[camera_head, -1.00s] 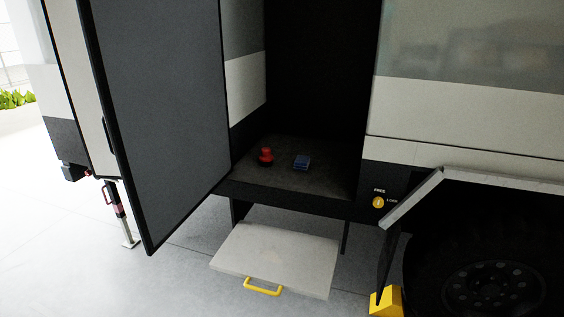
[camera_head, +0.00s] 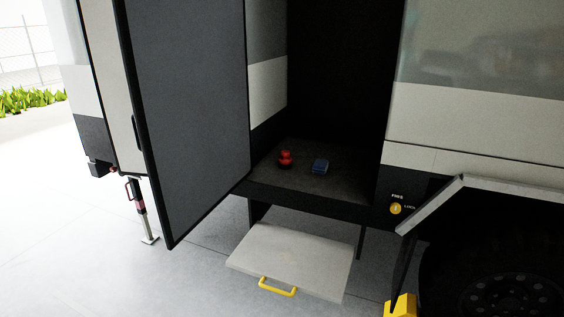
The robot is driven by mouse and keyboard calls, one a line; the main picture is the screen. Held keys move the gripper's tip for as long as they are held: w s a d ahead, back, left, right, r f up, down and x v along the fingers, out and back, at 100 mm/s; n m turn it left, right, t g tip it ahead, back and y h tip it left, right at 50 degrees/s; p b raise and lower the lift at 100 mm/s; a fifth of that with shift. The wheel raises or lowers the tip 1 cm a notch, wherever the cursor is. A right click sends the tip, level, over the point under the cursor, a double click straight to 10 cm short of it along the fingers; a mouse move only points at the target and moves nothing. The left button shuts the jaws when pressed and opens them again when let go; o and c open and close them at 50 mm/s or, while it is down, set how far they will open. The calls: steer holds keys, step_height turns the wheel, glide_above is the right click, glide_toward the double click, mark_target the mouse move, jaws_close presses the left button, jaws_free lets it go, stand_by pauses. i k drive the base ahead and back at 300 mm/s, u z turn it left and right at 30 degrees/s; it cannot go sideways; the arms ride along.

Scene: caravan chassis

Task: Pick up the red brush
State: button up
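The red brush (camera_head: 285,157) is a small rounded red object with a dark base. It stands on the floor of the open compartment (camera_head: 300,183) in the caravan's side, towards the left of that floor. A small blue object (camera_head: 320,166) lies to its right, a short gap away. My gripper is not in view.
A large grey door (camera_head: 195,110) stands open left of the compartment. A pale pull-out step (camera_head: 290,258) with a yellow handle (camera_head: 277,287) juts out below it. At right are a raised flap (camera_head: 430,205), a wheel (camera_head: 510,290) and a yellow block (camera_head: 401,306).

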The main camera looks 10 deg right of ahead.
mark_target(284, 162)
steer(key=i, duration=0.9)
steer(key=z, duration=0.05)
